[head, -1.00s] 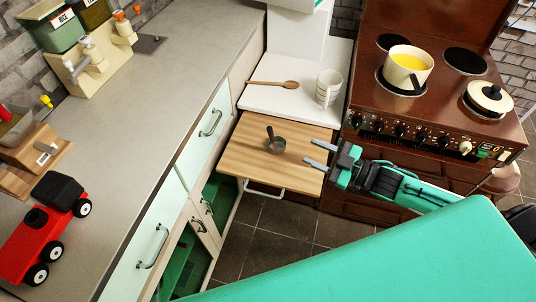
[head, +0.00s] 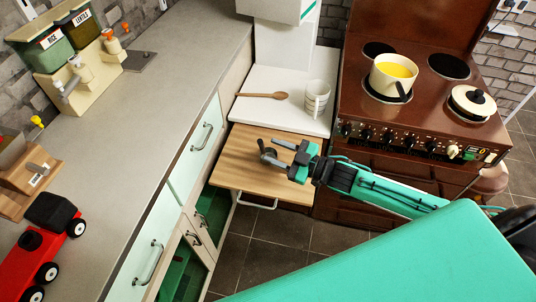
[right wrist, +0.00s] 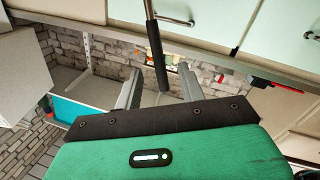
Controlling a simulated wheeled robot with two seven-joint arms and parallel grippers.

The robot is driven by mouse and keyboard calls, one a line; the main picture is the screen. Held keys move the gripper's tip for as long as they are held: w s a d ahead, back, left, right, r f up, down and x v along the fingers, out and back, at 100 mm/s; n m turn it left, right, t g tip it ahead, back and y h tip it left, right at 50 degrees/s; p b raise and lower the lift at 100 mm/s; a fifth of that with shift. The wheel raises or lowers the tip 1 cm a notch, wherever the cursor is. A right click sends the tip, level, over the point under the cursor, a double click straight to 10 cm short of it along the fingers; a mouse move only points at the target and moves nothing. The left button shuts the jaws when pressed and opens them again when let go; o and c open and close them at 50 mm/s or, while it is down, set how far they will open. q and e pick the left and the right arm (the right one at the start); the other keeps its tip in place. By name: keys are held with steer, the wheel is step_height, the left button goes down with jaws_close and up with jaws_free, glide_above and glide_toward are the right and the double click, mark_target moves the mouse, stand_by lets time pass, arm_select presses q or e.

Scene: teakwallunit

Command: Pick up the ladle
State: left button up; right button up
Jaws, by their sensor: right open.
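The small dark ladle (head: 262,146) is at the left end of my right gripper, over the pull-out wooden board (head: 240,178). My right gripper (head: 269,150) is open, with its fingers pointing left at the ladle and partly covering it in the head view. In the right wrist view the ladle's dark handle (right wrist: 157,62) shows between the two spread fingers (right wrist: 159,84), with a visible gap on each side. My left gripper is not in view.
A wooden spoon (head: 264,95) and stacked white cups (head: 317,97) are on the white counter behind the board. The brown stove (head: 420,125) with a yellow-filled pot (head: 393,75) stands at right. The long grey counter (head: 150,110) runs along the left.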

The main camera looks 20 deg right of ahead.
mark_target(262, 152)
steer(key=p+x, duration=0.1)
steer(key=x, duration=0.3)
steer(key=shift+w+f, duration=0.2)
steer(key=shift+w, duration=0.05)
steer(key=shift+w+a, duration=0.1)
steer(key=shift+a, duration=0.05)
steer(key=shift+c, duration=0.2)
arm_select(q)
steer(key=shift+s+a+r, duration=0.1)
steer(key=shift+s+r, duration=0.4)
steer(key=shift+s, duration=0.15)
arm_select(e)
jaws_close()
